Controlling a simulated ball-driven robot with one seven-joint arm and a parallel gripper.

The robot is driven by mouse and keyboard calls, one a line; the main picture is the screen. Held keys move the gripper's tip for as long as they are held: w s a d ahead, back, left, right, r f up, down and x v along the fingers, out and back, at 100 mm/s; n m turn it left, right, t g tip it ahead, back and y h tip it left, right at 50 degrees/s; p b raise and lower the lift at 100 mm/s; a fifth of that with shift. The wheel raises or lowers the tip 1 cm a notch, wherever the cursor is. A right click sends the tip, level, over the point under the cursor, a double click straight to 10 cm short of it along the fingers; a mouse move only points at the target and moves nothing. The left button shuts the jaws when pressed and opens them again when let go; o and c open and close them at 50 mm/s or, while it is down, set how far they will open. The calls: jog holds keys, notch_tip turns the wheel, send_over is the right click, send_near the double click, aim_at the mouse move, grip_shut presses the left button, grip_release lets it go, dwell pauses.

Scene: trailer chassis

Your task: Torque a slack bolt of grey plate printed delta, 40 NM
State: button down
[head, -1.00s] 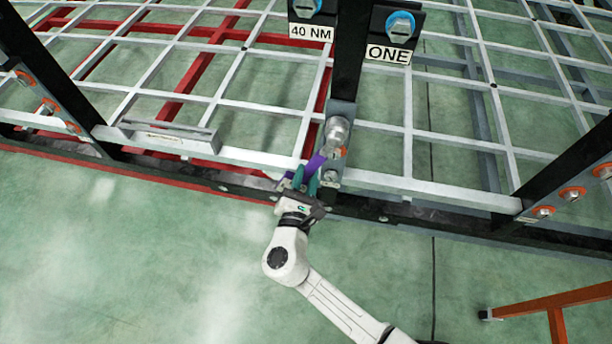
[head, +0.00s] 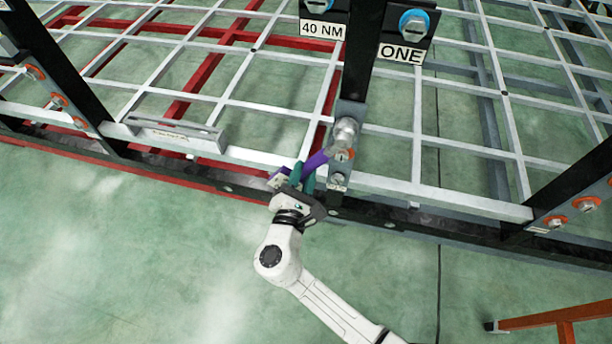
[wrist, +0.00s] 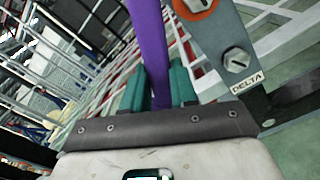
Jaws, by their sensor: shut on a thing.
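The grey plate (head: 352,110) stands on a black post in the middle of the head view. In the wrist view it carries the print DELTA on its lower end (wrist: 222,52). A purple-handled wrench (head: 316,162) reaches from my gripper to the plate, and a silver round head (head: 346,130) shows at the plate's upper bolt. My gripper (head: 301,178) is shut on the purple handle, its teal fingers on both sides of it (wrist: 160,88). A bolt with an orange ring (head: 345,155) and a lower plain bolt (head: 338,181) show on the plate. The wrench's fit on the upper bolt is unclear.
Tags 40 NM (head: 322,30) and ONE (head: 401,53) hang above, each below a blue-ringed tool. Other bolted plates stand left (head: 55,98) and right (head: 562,212). An orange stand (head: 556,312) is at lower right. Green floor in front is clear.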

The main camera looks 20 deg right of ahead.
jog(key=shift+w+a+r, duration=0.1)
jog(key=shift+r, duration=0.05)
jog(key=shift+w+a+r+m+b, duration=0.5)
jog(key=shift+a+r+m+b, duration=0.2)
jog(key=shift+m, duration=0.2)
jog(key=shift+a, duration=0.1)
dwell(0.4)
jog(key=shift+w+a+r+m+b, duration=0.45)
jog(key=shift+a+r+m+b, duration=0.15)
jog(key=shift+r+m, duration=0.25)
jog(key=shift+w+m, duration=0.1)
jog(key=shift+m, duration=0.15)
jog(key=shift+w+a+r+m, duration=0.1)
jog(key=shift+a+r+m, duration=0.2)
jog(key=shift+r, duration=0.1)
jog(key=shift+d+f, duration=0.2)
jog(key=shift+f, duration=0.15)
dwell(0.3)
